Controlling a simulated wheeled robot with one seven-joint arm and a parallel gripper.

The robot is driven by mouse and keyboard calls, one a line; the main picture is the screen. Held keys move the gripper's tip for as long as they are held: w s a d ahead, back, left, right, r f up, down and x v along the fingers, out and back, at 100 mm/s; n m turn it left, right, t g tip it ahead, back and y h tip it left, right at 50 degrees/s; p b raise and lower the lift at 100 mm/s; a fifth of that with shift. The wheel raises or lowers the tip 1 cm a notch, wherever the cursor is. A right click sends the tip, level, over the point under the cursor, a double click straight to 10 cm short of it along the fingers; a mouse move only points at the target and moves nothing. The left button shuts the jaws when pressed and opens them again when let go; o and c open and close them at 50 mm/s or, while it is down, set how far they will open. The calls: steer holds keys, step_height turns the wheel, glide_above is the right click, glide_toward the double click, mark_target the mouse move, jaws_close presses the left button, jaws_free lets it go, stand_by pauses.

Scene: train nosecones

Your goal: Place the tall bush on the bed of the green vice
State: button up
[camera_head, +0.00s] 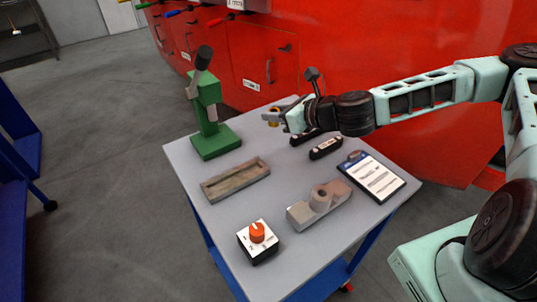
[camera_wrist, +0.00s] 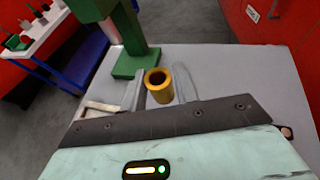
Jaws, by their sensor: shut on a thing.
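The bush (camera_wrist: 158,88) is a brass-coloured hollow cylinder, seen from above with its open bore showing in the wrist view. My gripper (camera_wrist: 159,90) is shut on it, with one finger on each side. In the head view the bush (camera_head: 274,119) is a small brass patch between the fingers of my gripper (camera_head: 273,117), over the table's far side. The green vice (camera_head: 210,118) is an upright green frame with a black-ended lever on a flat green base, to the left of my gripper. Its base (camera_wrist: 137,63) shows just beyond the bush in the wrist view, apart from it.
The grey table (camera_head: 190,165) also carries a shallow tray (camera_head: 236,181), a grey-brown block with a round boss (camera_head: 318,204), an orange-knobbed box (camera_head: 258,241), a clipboard (camera_head: 373,178) and a dark oblong item (camera_head: 325,148). Bare tabletop lies between my gripper and the vice.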

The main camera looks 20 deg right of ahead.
mark_target(274, 152)
steer(key=shift+w+a+f, duration=0.15)
steer(key=shift+w+f, duration=0.05)
step_height(274, 152, down, 10)
steer(key=shift+r, duration=0.25)
steer(key=shift+f, duration=0.15)
steer(key=o, duration=1.1)
